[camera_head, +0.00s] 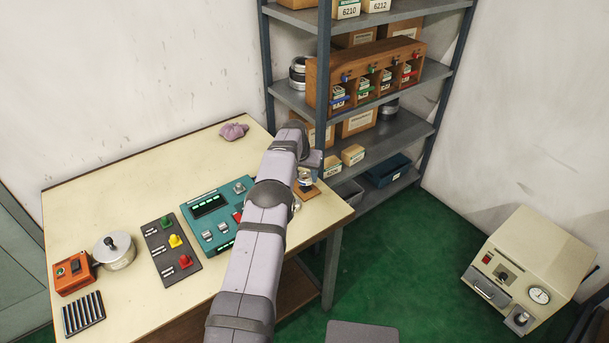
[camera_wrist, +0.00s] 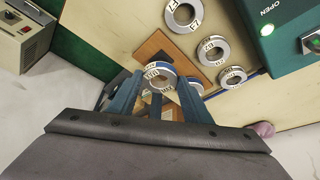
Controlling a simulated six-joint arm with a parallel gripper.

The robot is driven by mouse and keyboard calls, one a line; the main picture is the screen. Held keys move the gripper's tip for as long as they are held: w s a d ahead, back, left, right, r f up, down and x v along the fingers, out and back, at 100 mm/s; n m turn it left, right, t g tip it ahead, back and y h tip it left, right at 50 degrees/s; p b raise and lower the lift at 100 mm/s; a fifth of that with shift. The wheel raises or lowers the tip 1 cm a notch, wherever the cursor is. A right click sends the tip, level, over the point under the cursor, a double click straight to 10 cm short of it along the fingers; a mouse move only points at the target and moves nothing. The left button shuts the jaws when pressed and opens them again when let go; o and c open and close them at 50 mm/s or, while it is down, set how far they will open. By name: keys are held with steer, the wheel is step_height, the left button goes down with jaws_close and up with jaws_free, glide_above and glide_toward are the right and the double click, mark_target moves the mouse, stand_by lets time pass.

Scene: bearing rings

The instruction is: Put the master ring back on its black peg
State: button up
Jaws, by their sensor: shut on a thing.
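My gripper (camera_wrist: 157,92) is shut on a steel ring with a pale lettered label (camera_wrist: 158,71), which sits between its two blue fingers in the wrist view. The lettering is too small to read surely, but this looks like the master ring. The ring is over or near a brown wooden base (camera_wrist: 182,60), which also shows at the table's right corner in the head view (camera_head: 312,193). I cannot make out the black peg clearly, nor tell whether the ring is around it. In the head view my arm hides most of the gripper.
Several labelled rings lie near the base, including one ring (camera_wrist: 184,15) and another ring (camera_wrist: 213,50). A teal control box (camera_head: 211,219) stands left of my arm. A metal shelf (camera_head: 428,75) with boxes rises behind. A purple cloth (camera_head: 233,131) lies at the table's back.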

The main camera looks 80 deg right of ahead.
mark_target(304, 180)
steer(key=shift+f, duration=0.2)
steer(key=shift+f+b, duration=0.35)
steer(key=shift+b, duration=0.15)
steer(key=shift+f+b, duration=1.15)
steer(key=shift+b, duration=0.05)
stand_by(2.0)
steer(key=o, duration=1.3)
steer(key=shift+f, duration=0.1)
